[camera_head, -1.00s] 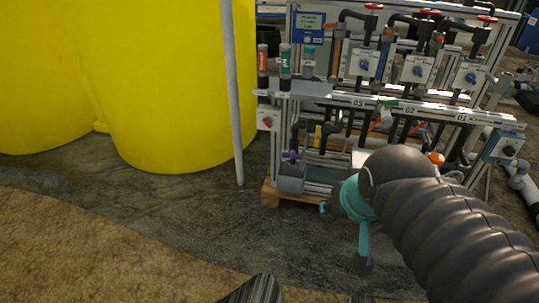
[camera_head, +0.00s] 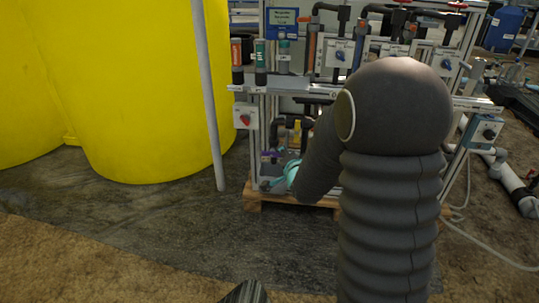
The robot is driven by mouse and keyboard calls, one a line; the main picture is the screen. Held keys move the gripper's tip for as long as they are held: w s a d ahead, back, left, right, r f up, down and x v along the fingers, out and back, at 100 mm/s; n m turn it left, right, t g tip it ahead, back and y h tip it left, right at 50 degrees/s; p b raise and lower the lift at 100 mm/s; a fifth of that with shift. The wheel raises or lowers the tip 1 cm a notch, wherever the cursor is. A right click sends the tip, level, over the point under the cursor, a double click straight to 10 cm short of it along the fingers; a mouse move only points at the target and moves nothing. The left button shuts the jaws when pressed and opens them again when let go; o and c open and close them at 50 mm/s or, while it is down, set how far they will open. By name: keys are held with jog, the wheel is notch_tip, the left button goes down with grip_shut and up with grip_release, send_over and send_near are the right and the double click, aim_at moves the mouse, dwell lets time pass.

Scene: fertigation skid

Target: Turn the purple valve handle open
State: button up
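The purple valve handle (camera_head: 270,156) shows as a small purple shape low at the left end of the skid, just above the pallet. My gripper (camera_head: 284,178) shows only as a bit of teal just below and to the right of the handle. My dark sleeved arm hides most of the gripper, so its fingers cannot be made out. I cannot tell whether it touches the handle or is open or shut.
The skid frame (camera_head: 258,110) stands on a wooden pallet (camera_head: 254,198). A control box with a red knob (camera_head: 245,116) sits above the handle. A grey post (camera_head: 208,95) and yellow tank (camera_head: 120,90) stand to the left.

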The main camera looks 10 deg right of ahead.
aim_at(272, 156)
jog(key=w+f+m+t+b, duration=0.25)
jog(key=f+m+t, duration=0.2)
jog(key=f, duration=0.75)
jog(key=shift+g+y, duration=0.45)
jog(key=shift+y, duration=0.05)
jog(key=w, duration=0.4)
jog(key=w+a, duration=0.1)
jog(key=w, duration=0.9)
jog(key=shift+w+a+r, duration=0.2)
grip_shut()
